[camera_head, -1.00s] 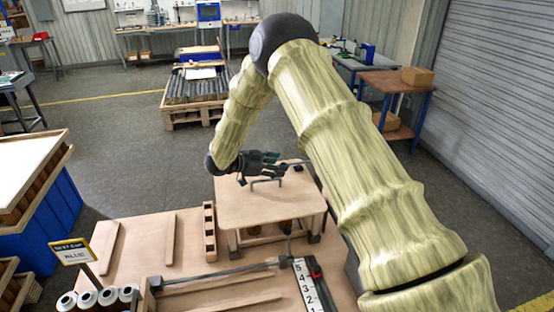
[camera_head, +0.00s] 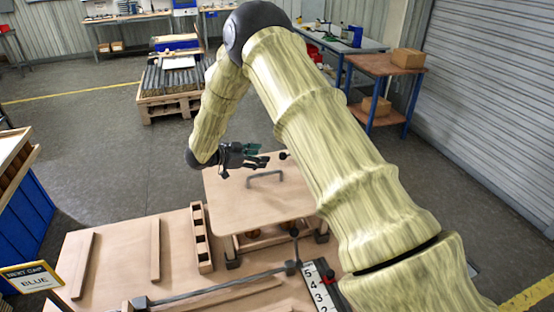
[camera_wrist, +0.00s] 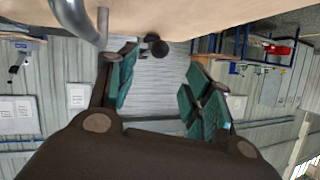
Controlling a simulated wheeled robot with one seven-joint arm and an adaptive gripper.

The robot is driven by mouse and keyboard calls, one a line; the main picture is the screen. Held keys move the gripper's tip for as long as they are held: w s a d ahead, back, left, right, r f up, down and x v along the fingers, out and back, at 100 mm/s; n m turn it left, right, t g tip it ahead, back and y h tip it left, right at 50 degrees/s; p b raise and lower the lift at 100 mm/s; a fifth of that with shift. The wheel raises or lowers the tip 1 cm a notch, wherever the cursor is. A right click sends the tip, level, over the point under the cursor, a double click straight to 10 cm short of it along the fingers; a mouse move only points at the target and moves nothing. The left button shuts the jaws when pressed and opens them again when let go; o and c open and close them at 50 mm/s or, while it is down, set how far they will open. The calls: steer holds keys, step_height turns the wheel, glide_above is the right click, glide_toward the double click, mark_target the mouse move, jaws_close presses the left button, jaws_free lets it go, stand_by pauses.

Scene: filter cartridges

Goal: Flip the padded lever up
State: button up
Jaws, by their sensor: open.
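My gripper (camera_head: 262,158) is open and empty, low over the far edge of a wooden board with a metal handle (camera_head: 266,175). A small dark knob (camera_head: 283,156) sits just beyond the fingertips at the board's far edge. In the wrist view the dark knob (camera_wrist: 157,47) shows between and beyond the spread green finger pads (camera_wrist: 205,105), apart from them. I cannot tell whether this knob is the padded lever's end. A long grey bar with dark ends (camera_head: 225,284) lies low across the front of the bench.
The board (camera_head: 235,205) stands on a low frame on the wooden bench (camera_head: 120,250). A numbered scale (camera_head: 318,285) lies at the front. A "BLUE" sign (camera_head: 32,278) is at the left. The bent metal handle (camera_wrist: 78,20) is close to the gripper in the wrist view.

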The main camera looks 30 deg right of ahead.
mark_target(280, 155)
steer(key=shift+s+d+p, duration=0.1)
steer(key=shift+d+p, duration=0.25)
steer(key=shift+d, duration=0.2)
steer(key=p+x, duration=0.3)
steer(key=x, duration=0.5)
steer(key=shift+d+f, duration=0.1)
steer(key=shift+d, duration=0.05)
steer(key=shift+d+f+p, duration=0.35)
steer(key=shift+d+f, duration=0.05)
steer(key=shift+d, duration=0.1)
steer(key=shift+c, duration=0.4)
jaws_close()
